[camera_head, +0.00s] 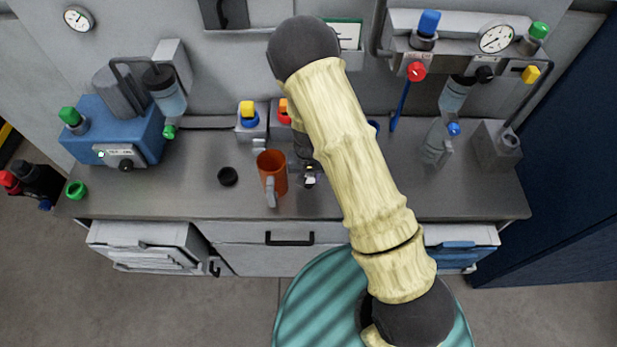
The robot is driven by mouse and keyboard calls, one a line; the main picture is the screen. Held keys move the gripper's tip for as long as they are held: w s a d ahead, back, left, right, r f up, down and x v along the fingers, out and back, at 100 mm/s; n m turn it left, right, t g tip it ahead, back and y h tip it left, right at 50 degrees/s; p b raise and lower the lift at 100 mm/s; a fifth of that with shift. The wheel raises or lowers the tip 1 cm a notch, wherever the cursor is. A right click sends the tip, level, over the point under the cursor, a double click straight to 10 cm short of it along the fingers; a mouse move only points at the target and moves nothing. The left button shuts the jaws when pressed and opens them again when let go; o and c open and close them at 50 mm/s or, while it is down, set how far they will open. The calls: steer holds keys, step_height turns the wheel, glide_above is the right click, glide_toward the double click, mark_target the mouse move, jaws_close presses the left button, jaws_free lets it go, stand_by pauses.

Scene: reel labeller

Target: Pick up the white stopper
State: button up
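A small pale piece (259,144) stands on the grey bench just behind the orange mug; it may be the white stopper, but it is too small to be sure. My gripper (308,172) is low over the bench, just right of the orange mug (272,176). A tiny whitish spot shows at its fingertips; I cannot tell whether it is a held thing or part of the gripper. My arm hides much of the gripper and the bench to its right. Whether the fingers are open or shut does not show.
A black cap (228,176) lies left of the mug. A blue machine (112,135) stands at the bench's left end. A clear bottle (437,142) and a grey block (497,146) stand at the right.

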steer(key=shift+r, duration=0.1)
steer(key=shift+c, duration=0.4)
step_height(320, 180, up, 10)
steer(key=shift+f+b, duration=0.1)
steer(key=shift+b, duration=0.55)
steer(key=shift+d, duration=0.1)
